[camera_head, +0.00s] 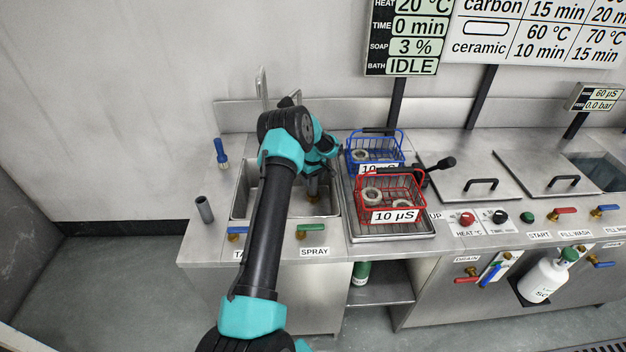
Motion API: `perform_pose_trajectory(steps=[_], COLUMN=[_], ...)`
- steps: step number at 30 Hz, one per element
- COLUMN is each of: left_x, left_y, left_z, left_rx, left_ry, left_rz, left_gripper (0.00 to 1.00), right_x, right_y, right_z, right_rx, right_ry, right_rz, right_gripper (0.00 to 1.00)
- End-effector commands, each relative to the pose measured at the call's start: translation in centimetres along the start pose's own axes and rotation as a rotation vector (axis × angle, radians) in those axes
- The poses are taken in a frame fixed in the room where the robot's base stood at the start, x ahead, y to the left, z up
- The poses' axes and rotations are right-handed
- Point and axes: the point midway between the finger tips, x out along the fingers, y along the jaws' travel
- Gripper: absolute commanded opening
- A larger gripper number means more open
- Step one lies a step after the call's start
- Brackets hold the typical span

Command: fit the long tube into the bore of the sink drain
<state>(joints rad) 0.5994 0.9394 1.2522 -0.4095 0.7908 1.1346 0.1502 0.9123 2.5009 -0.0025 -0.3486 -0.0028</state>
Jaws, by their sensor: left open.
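A grey tube (204,209) stands slightly tilted in the picture on the counter's left front corner, outside the sink; I cannot tell for certain that it is the long tube. The steel sink (244,190) is partly hidden behind my left arm. A small brownish fitting (313,198), perhaps the sink drain, shows low in the sink below my left gripper; its bore is not clear. My left gripper (314,180) is open over the right part of the sink, its fingers small and dark. My right gripper is not in view.
A blue brush (221,153) stands left of the sink. A red basket (390,187) and a blue basket (375,150) with ring-shaped parts stand right of it. A tap (262,88) rises behind. Blue (238,231) and green (311,228) valve handles line the front edge.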

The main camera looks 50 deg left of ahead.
Motion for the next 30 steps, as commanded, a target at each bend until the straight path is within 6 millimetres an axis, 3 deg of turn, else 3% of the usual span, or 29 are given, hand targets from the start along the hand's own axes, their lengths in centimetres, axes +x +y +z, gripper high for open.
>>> perform_pose_trajectory(steps=[5,19,24,30], left_x=[-1.9,-10.3,-11.7,-12.0], left_y=[0.1,0.1,0.0,0.0], left_z=[0.0,0.0,0.0,0.0], left_rx=[0.001,0.0,0.0,0.0], left_ry=[0.002,0.002,0.001,0.0], left_rz=[0.002,0.003,0.001,0.0], left_gripper=[0.65,0.65,0.65,0.65], right_x=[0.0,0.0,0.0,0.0], right_y=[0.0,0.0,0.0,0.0], right_z=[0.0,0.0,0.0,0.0], right_rx=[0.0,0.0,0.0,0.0], right_ry=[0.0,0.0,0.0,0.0], right_rz=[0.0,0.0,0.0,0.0], right_gripper=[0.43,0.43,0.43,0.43])
